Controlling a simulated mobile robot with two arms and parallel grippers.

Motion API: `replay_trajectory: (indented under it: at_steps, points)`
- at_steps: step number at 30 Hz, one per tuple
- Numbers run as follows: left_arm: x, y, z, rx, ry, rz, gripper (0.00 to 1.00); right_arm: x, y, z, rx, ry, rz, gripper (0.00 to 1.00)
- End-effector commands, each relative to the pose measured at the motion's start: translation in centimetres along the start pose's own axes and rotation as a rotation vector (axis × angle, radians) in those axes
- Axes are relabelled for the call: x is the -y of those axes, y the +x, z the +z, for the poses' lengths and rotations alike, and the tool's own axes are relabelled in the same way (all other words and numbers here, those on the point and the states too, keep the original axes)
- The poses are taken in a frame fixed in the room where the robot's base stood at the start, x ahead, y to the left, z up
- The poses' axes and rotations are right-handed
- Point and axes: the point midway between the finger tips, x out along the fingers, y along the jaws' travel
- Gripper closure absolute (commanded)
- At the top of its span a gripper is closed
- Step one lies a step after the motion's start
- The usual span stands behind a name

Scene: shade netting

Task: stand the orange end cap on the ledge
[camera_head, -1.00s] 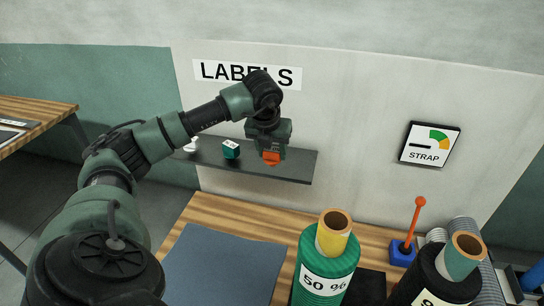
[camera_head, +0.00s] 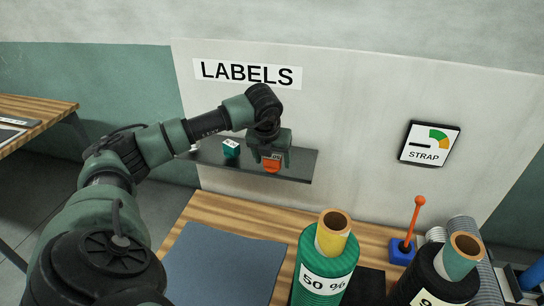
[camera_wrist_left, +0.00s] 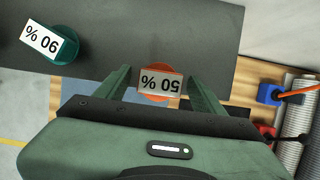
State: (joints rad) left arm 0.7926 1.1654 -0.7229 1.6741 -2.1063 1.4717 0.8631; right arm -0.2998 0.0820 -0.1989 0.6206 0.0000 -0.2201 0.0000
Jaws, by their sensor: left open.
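In the left wrist view the orange cap (camera_wrist_left: 158,97) sits between the two spread fingers (camera_wrist_left: 160,90), with a gap on each side. Its label reads upside down there. The cap's underside is hidden. My right gripper is not in view.
A teal cap (camera_head: 231,148) with a white label stands left on the ledge; a white item (camera_head: 193,148) is at its left end. Below, the wooden bench holds a blue-grey mat (camera_head: 225,262), a green roll (camera_head: 325,278), a black roll (camera_head: 440,285) and a blue-based orange lever (camera_head: 402,252).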

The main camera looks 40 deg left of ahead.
Motion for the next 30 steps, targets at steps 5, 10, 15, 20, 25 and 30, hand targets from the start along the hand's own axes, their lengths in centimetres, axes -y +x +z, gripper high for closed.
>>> replay_trajectory:
  at_steps: [5, 10, 15, 20, 25, 30]
  points:
    - [0.1, -1.2, 0.1, 0.003, 0.001, -0.002, 0.31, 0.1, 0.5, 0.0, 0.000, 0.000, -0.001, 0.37]
    - [0.1, -4.6, 0.1, 0.007, 0.001, -0.003, 0.31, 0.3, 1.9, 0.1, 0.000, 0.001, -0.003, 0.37]
    - [0.1, -8.4, 0.1, 0.006, 0.000, -0.004, 0.31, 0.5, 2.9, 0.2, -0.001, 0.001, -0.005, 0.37]
    - [0.1, -11.0, 0.1, 0.004, 0.000, -0.002, 0.31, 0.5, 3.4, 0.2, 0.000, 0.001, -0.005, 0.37]
    - [0.0, -12.2, 0.1, 0.001, 0.000, -0.001, 0.31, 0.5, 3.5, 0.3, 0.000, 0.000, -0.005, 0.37]
    - [0.0, -12.3, 0.1, -0.001, 0.000, 0.000, 0.31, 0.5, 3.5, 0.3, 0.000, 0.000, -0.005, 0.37]
